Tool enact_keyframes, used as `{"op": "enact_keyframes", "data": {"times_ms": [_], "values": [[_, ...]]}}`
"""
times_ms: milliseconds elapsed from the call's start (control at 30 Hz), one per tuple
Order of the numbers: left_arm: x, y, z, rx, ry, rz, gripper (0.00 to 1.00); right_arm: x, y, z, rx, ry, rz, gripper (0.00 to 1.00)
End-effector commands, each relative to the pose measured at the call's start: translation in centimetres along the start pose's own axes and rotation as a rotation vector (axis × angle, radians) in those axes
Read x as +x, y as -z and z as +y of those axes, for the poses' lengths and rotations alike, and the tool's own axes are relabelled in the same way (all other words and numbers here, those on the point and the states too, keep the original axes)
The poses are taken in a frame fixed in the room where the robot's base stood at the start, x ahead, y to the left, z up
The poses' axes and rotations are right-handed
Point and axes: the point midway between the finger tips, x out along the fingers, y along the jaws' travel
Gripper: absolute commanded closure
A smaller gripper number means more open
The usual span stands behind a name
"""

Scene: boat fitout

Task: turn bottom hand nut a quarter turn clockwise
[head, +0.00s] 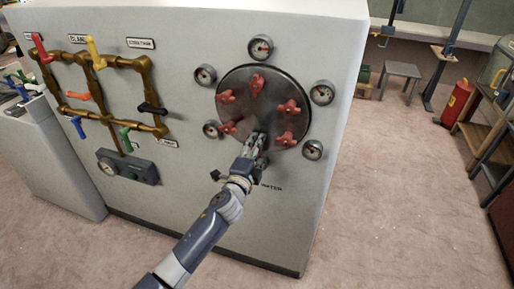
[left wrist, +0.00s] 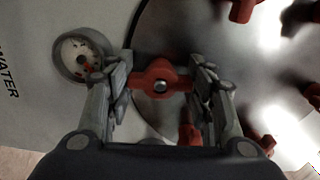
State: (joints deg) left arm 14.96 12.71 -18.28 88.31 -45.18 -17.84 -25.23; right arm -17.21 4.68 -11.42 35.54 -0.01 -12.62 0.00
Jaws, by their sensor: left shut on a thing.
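A round dark metal plate (head: 262,92) on the pale cabinet face carries several red hand nuts. My left gripper (head: 258,140) reaches the lower edge of this plate and covers the bottom hand nut in the head view. In the left wrist view the red bottom hand nut (left wrist: 152,82), with a pale centre bolt, sits between the two fingers of my left gripper (left wrist: 160,76). The fingers are closed on its two ends. Other red nuts nearby, such as the lower right one (head: 286,139), are free of the gripper. My right gripper is not in view.
Several round gauges surround the plate, one (head: 312,150) to the lower right; a gauge (left wrist: 80,55) shows beside the left finger. Brass pipes (head: 140,64) with coloured valve handles are on the left. A red cylinder (head: 456,102) stands at the right. The floor (head: 390,200) right of the cabinet is open.

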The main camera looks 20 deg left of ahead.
Motion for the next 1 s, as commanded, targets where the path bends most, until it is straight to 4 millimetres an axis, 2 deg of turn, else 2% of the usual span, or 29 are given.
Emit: {"op": "enact_keyframes", "data": {"times_ms": [300,833,867,900,933,1000], "values": [[0.01,0.04,0.02,0.121,0.000,0.001,0.75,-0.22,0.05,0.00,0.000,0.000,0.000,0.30],[0.00,0.04,0.06,0.145,0.000,0.001,0.75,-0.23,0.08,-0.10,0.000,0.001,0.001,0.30],[0.00,0.04,0.06,0.145,0.000,0.001,0.49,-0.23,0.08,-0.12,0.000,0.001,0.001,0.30],[0.00,0.04,0.06,0.144,0.000,0.001,0.40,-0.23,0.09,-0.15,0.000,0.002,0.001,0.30],[0.00,0.04,0.06,0.144,0.000,0.001,0.33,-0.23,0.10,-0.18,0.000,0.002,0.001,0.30],[0.00,0.03,0.06,0.144,0.000,0.001,0.30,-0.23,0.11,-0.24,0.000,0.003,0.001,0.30]]}}
